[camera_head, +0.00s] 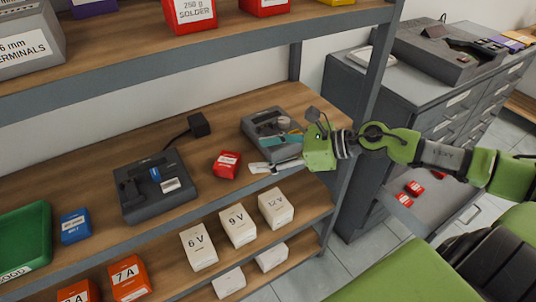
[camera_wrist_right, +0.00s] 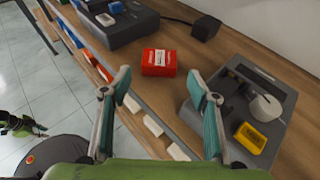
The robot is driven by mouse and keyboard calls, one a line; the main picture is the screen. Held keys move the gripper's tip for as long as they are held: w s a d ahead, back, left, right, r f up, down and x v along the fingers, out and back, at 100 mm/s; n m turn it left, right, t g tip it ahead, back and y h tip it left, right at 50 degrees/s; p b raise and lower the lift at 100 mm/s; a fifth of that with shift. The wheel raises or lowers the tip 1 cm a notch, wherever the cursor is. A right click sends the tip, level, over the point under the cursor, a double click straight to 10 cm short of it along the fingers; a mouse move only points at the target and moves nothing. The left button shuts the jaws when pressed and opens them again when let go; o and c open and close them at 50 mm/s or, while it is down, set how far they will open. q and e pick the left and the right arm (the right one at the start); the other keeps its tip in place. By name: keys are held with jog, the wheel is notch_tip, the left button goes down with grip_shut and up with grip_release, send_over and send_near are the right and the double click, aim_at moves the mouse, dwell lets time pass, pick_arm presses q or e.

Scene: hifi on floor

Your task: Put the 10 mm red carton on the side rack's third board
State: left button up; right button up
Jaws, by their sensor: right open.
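A small red carton with a white label (camera_head: 227,165) lies on the rack's wooden board, between two dark grey devices. Its print is too small to read. In the right wrist view, the red carton (camera_wrist_right: 159,62) shows just beyond the fingertips, roughly centred between them. My right gripper (camera_head: 257,155) reaches in from the right over the same board. It is open and empty, its two teal fingers wide apart, to the right of the carton and not touching it. The side rack's boards (camera_head: 118,150) show in part.
A dark device (camera_head: 155,190) stands left of the carton, a grey device with a yellow part (camera_head: 262,122) right of it. A black adapter (camera_head: 199,124) lies behind. White voltage cartons (camera_head: 238,226) stand on the board below. A drawer cabinet (camera_head: 395,90) with red cartons in an open drawer stands right.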

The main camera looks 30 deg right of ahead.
jog(key=shift+s+d+r, duration=0.15)
jog(key=shift+s+r, duration=0.05)
dwell(0.3)
dwell(0.4)
